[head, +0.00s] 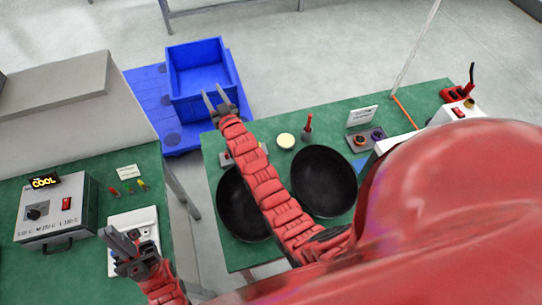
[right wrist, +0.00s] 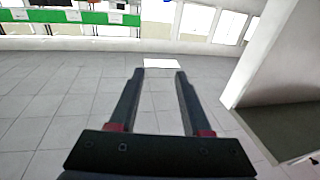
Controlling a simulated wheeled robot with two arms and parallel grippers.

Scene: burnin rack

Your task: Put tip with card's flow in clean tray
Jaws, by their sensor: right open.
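My right gripper (head: 219,102) is open and empty, at the near edge of a blue bin (head: 200,92) in the head view. The right wrist view shows its two fingers (right wrist: 157,95) apart with only floor between them. My left gripper (head: 122,243) is over a white plate (head: 133,222) on the left bench; its finger gap is unclear. Several small coloured tips (head: 129,189) lie by a white card (head: 127,172), whose writing is too small to read. Another card (head: 362,116) stands on the right bench. Two black round trays (head: 323,181) (head: 238,207) lie there, the left one partly behind my right arm.
A grey control box (head: 57,212) with a COOL display (head: 44,181) stands on the left bench. A small round cream-coloured item (head: 286,141), a red-handled tool (head: 308,128) and a knob box (head: 368,139) are on the right bench. A gap separates the benches.

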